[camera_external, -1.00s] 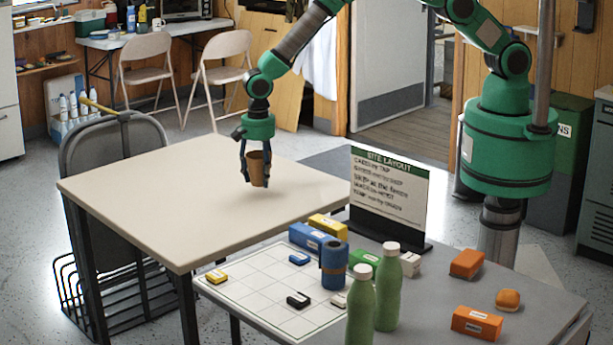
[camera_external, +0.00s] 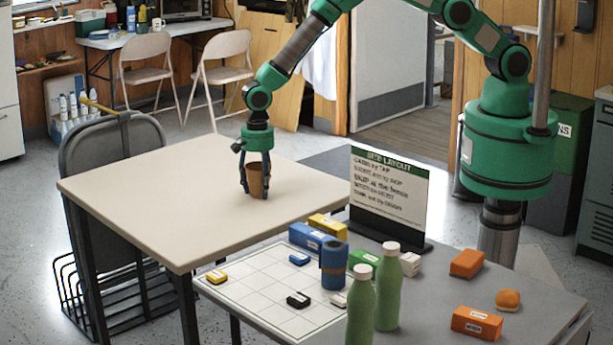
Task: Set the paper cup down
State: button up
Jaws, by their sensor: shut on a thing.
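My gripper points straight down and is shut on the cup, one finger on each side. The cup's base is at or very close to the tabletop; I cannot tell for sure whether it touches. The fingers partly hide the cup's sides.
The beige tabletop around the cup is clear. In front, a grey table (camera_external: 410,320) holds a site layout sign (camera_external: 391,194), green bottles (camera_external: 387,287), a blue cylinder (camera_external: 333,264), several coloured blocks and a white grid board (camera_external: 245,292). A dark folding chair (camera_external: 115,160) stands at the left.

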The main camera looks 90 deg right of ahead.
jog(key=shift+f, duration=0.15)
jog(key=o, duration=0.8)
jog(key=shift+r, duration=0.2)
notch_tip(320, 180, up, 12)
jog(key=shift+f+p, duration=0.1)
jog(key=shift+p, duration=0.85)
